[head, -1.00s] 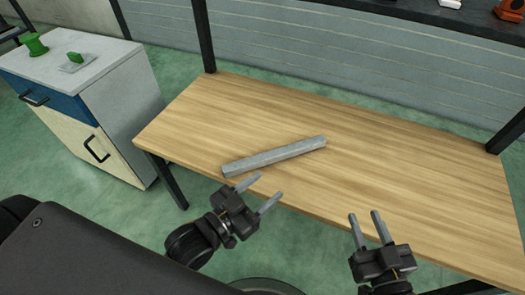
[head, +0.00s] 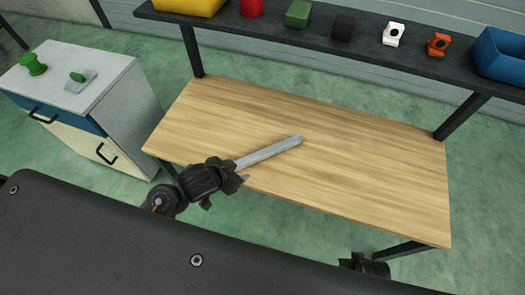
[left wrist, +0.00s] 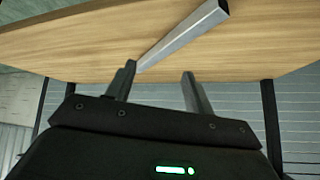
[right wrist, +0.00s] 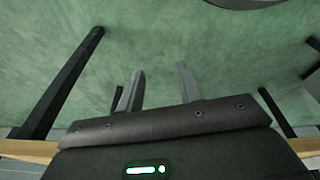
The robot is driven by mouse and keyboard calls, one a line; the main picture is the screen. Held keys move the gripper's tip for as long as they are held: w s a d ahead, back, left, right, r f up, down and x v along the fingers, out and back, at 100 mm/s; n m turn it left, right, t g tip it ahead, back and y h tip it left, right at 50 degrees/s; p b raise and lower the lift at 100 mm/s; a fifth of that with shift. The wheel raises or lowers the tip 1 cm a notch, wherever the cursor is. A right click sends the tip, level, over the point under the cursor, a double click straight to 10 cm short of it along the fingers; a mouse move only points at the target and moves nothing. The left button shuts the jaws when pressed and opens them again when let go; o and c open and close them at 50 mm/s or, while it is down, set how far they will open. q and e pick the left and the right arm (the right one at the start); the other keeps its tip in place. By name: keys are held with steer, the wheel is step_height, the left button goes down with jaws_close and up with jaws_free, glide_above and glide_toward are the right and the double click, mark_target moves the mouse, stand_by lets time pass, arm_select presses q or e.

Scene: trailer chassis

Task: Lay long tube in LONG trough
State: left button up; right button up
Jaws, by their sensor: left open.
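The long tube (head: 270,152) is a grey square tube lying at a slant on the wooden table, its near end partly hidden behind my left gripper (head: 233,182). In the left wrist view the tube (left wrist: 185,38) runs from the top right down to near the left fingertip. The left jaws (left wrist: 158,70) are open with nothing between them; contact with the tube cannot be told. My right gripper (head: 365,263) shows only partly at the lower edge of the head view. In the right wrist view its jaws (right wrist: 158,70) are apart and empty over the floor. No trough is recognisable.
The wooden table (head: 370,180) is otherwise clear. A dark shelf (head: 270,28) behind it holds a green block (head: 298,14), a white part (head: 393,34), an orange part (head: 438,45) and a blue bin (head: 500,55). A cabinet (head: 70,85) with green items stands at the left.

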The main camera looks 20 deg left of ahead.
arm_select(q)
steer(key=w+d+m+h, duration=0.2)
steer(key=w, duration=0.3)
steer(key=m+g+h, duration=0.2)
glide_toward(263, 153)
steer(key=shift+b+x, duration=0.5)
steer(key=shift+x, duration=1.15)
arm_select(e)
steer(key=s+d+f, duration=0.3)
steer(key=s+f, duration=0.5)
steer(key=f, duration=0.3)
steer(key=s+d+f+g, duration=0.1)
steer(key=s+d+f, duration=0.2)
steer(key=s+f, duration=0.6)
steer(key=shift+d+f+h, duration=0.3)
steer(key=shift+f, duration=0.7)
arm_select(q)
steer(key=x, duration=0.4)
steer(key=shift+f+b, duration=0.15)
steer(key=shift+b, duration=0.25)
steer(key=shift+w+d+f, duration=0.2)
steer(key=shift+w+f, duration=0.1)
steer(key=shift+f, duration=0.05)
steer(key=shift+c, duration=0.5)
steer(key=shift+r, duration=0.1)
jaws_close()
arm_select(e)
steer(key=shift+d+f, duration=0.35)
steer(key=shift+d, duration=0.05)
